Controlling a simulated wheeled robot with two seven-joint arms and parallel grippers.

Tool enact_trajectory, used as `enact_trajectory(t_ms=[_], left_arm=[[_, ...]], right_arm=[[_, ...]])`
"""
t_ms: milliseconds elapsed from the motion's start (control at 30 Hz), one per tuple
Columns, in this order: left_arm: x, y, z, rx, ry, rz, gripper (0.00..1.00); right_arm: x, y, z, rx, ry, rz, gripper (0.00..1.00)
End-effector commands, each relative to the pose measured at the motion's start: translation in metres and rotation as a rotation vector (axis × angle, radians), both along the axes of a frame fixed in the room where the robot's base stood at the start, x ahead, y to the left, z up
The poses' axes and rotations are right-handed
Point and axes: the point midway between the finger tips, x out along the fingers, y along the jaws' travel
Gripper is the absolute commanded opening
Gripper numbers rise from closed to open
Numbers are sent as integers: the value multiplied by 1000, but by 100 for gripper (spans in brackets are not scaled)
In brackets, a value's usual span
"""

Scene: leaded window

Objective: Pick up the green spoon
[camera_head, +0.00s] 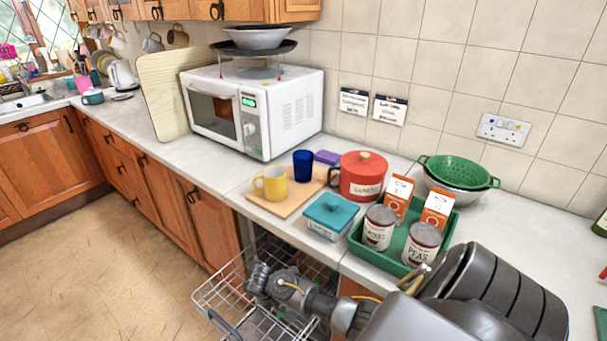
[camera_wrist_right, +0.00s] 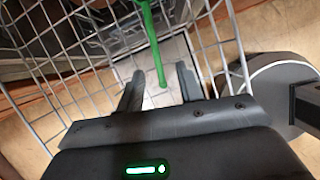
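The green spoon (camera_wrist_right: 153,42) shows in the right wrist view as a long thin green handle, running from the top edge down into the gap between my right gripper's fingers. Its other end is outside the view. My right gripper (camera_wrist_right: 160,72) is open, with a dark finger on each side of the handle's end and visible space on both sides. In the head view my right gripper (camera_head: 256,280) is low over the wire dishwasher rack (camera_head: 212,293); I cannot make out the spoon there. My left gripper is not in view.
Rack wires surround my right gripper closely. Above on the counter are a green tray (camera_head: 357,246) with cans and cartons, a teal box (camera_head: 328,215), a yellow mug (camera_head: 272,184) on a board and a white microwave (camera_head: 255,110). Open floor (camera_head: 110,240) lies left.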

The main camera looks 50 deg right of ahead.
Motion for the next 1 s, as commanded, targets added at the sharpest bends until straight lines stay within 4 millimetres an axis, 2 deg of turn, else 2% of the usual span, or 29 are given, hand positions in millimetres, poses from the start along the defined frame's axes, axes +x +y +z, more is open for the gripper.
enact_trajectory(t_ms=[267,600,900,933,1000], left_arm=[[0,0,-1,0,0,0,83],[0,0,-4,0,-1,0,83],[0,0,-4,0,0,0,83],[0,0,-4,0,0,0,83],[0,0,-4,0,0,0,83]], right_arm=[[0,-5,-10,0,0,-1,36],[4,-23,-51,0,0,-2,36],[4,-25,-56,0,-1,-1,36],[4,-25,-56,0,-1,-1,35],[4,-25,-56,0,-1,-1,26]])
